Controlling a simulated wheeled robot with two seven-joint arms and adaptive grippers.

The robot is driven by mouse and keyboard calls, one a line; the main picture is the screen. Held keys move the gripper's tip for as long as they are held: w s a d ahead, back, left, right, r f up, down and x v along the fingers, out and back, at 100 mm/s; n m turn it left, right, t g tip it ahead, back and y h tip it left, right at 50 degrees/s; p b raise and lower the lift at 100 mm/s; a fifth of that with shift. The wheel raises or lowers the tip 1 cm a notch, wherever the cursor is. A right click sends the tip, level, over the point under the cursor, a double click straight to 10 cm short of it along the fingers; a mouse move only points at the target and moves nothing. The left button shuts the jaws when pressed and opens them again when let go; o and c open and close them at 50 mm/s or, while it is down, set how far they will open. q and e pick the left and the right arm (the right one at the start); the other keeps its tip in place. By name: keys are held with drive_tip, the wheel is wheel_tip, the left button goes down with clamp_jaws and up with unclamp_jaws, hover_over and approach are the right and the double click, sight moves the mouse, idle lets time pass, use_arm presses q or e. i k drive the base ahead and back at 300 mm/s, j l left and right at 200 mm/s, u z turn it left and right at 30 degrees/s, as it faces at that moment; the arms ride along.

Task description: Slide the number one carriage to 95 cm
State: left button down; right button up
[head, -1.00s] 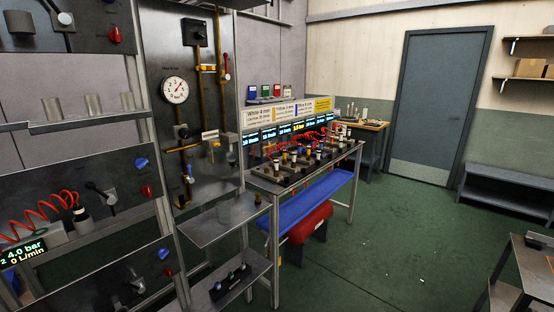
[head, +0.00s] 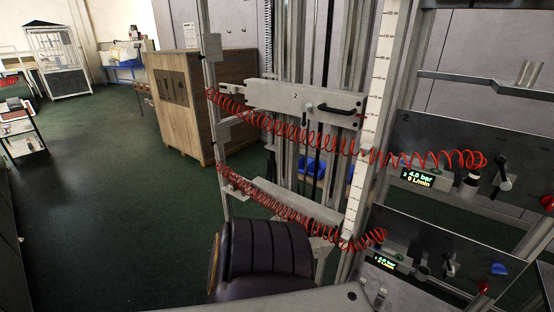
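A pale carriage marked 2 (head: 285,96) is mounted across the upright rails, with a black handle on its right part. A lower pale carriage (head: 300,204) sits below it on the same rails. Its number does not show, and its lower part is hidden behind a dark ribbed rounded shape in front. A tall white scale (head: 380,62) with marks runs up the post right of the carriages; its figures are too small to read. Red coiled hoses run from the carriages to the panels at right. Neither of my grippers is in view.
Two control panels stand at right: the upper one (head: 425,140) shows 4.0 bar, 0 L/min; the lower panel (head: 445,235) has a similar display. A wooden crate (head: 178,110) stands behind the rails. Green floor (head: 100,190) at left is clear.

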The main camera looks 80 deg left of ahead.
sight(320, 213)
drive_tip(key=u, duration=2.65)
